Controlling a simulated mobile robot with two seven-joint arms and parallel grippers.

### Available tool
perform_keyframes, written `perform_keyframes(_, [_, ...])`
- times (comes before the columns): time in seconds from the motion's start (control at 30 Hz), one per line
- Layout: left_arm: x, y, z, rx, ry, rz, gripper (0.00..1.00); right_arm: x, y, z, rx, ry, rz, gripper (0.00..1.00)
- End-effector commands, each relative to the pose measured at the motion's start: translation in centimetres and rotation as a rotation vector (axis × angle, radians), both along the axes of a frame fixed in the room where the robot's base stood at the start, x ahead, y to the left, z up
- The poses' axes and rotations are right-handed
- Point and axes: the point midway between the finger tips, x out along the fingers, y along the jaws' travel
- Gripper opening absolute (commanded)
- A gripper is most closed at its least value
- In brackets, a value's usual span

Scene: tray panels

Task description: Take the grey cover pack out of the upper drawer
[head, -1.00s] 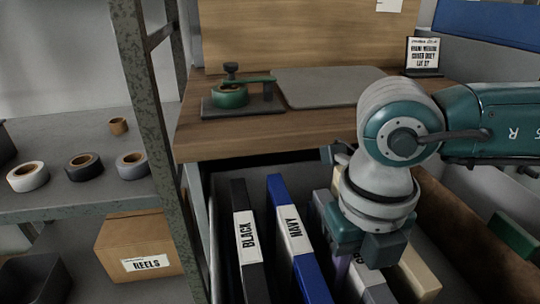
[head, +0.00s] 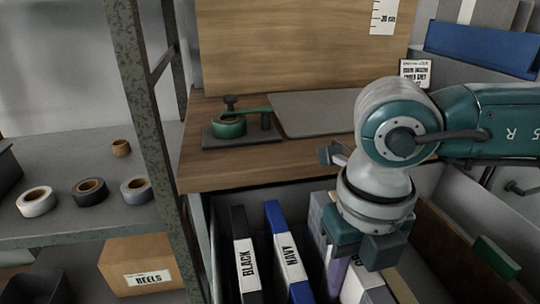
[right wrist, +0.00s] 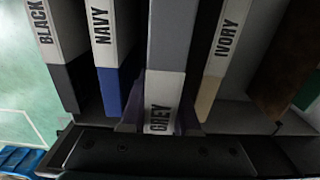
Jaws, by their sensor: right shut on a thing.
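The grey cover pack (head: 316,215) stands upright in the open drawer (head: 222,240), between the navy and ivory packs, partly hidden behind my right gripper (head: 342,272). In the right wrist view the grey pack (right wrist: 164,105), with its GREY label, sits between the two fingers of my right gripper (right wrist: 160,122). The gripper is shut on it and points down. The pack stands somewhat higher than the navy pack; whether its lower end is clear of the drawer floor is hidden. My left gripper is in neither view.
A black pack (head: 244,260) and navy pack (head: 288,255) stand left of the grey one. An ivory pack (right wrist: 225,60) stands close on its right. A wooden worktop (head: 300,150) overhangs the drawer's back. A shelf post (head: 145,120) stands left.

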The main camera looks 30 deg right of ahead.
Motion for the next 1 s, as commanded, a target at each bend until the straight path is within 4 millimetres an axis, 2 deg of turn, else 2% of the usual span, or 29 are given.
perform_keyframes(0.03, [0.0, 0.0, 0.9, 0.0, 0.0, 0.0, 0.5, 0.0, 0.0, 0.9, 0.0, 0.0, 0.0, 0.0])
perform_keyframes(1.0, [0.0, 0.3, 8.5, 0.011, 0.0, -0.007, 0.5, 0.0, 0.0, 9.4, 0.0, 0.0, 0.0, 0.0])
